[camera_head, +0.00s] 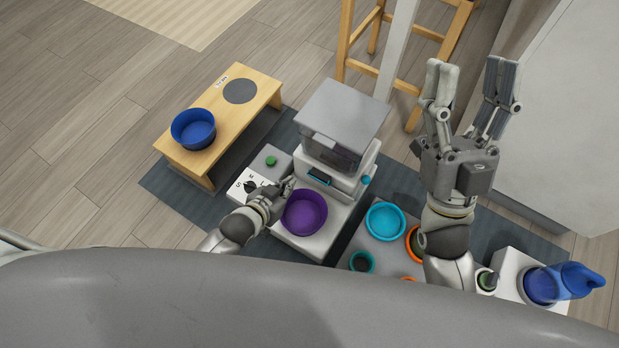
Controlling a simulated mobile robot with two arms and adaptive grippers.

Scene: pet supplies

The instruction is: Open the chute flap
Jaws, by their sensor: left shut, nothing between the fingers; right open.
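The feeder (343,110) is a grey machine with a square-topped hopper and a white base, in the middle of the head view. A small dark and blue part (318,178) on its front, above the purple bowl (304,212), looks like the chute flap; whether it is open I cannot tell. My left gripper (287,185) is shut and empty, just left of the purple bowl and below left of that part. Whether it touches anything is unclear. My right gripper (470,85) is open and empty, raised to the right of the feeder with fingers pointing up the picture.
A control box (271,161) with a green button and a dial adjoins the feeder's left side. A wooden stand (246,117) holds a blue bowl (194,129). A cyan bowl (386,221) and a blue bottle (577,280) are at right. A wooden stool (347,38) stands behind.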

